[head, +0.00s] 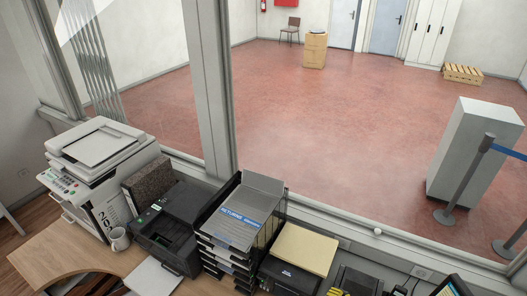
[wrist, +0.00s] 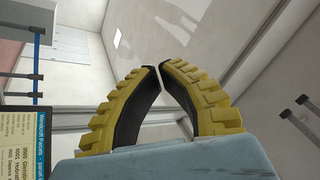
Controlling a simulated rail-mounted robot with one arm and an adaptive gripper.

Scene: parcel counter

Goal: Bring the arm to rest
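My gripper (wrist: 158,68) fills the middle of the wrist view. Its two yellow, ribbed fingers with black inner pads curve toward each other, and their tips meet or nearly meet. Nothing shows between the pads. The blue-grey gripper body is at the bottom of that view.
Behind the window frame is open red floor with a grey cabinet (head: 470,155).

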